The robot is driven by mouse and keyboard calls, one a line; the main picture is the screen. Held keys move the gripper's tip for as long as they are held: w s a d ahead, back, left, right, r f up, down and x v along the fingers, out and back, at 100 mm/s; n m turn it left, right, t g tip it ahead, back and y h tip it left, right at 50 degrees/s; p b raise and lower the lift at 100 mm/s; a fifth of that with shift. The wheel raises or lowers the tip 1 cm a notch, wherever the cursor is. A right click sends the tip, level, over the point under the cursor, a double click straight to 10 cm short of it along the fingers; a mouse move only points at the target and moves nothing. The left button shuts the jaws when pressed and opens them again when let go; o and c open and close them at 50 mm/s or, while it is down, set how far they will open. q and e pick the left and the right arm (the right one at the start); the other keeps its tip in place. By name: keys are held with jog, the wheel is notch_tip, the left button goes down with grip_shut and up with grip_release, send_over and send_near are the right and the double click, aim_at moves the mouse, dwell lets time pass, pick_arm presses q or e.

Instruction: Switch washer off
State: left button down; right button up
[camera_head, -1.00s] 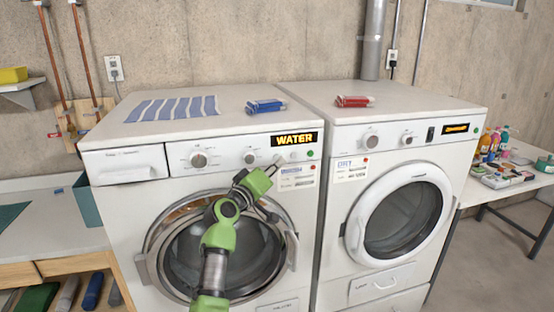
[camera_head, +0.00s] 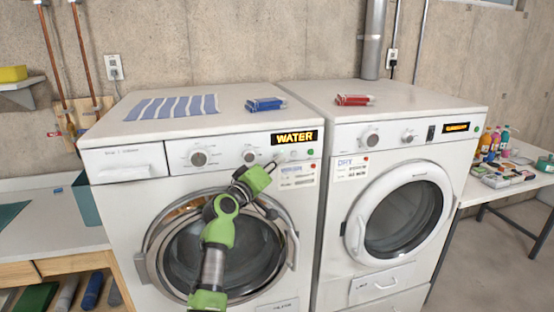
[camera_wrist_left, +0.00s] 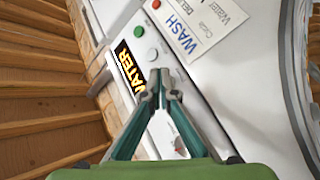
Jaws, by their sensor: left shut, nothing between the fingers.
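The washer (camera_head: 120,219) is the left white machine, with its round door closed. Its display (camera_head: 297,138) is lit and reads WATER; it also shows in the left wrist view (camera_wrist_left: 130,66). A green button (camera_head: 310,152) and a red button (camera_head: 311,167) sit at the panel's right end. In the left wrist view, a pale round button (camera_wrist_left: 152,54) lies between the green button (camera_wrist_left: 138,31) and my fingertips. My left gripper (camera_head: 275,163) is shut and empty, its tips close to the panel below the display; contact cannot be told. My right gripper is out of view.
The dryer (camera_head: 336,228) stands close on the right, its display lit. A striped cloth (camera_head: 172,107), a blue item (camera_head: 266,104) and a red item (camera_head: 354,100) lie on the tops. A side table (camera_head: 527,178) with bottles is at right, a workbench (camera_head: 50,235) at left.

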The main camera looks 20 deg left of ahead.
pick_arm(q)
jog(key=shift+w, duration=0.1)
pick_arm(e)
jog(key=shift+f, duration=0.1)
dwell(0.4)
pick_arm(q)
jog(key=shift+s+d+p, duration=0.3)
jog(key=shift+s+p, duration=0.05)
jog(key=shift+s, duration=0.15)
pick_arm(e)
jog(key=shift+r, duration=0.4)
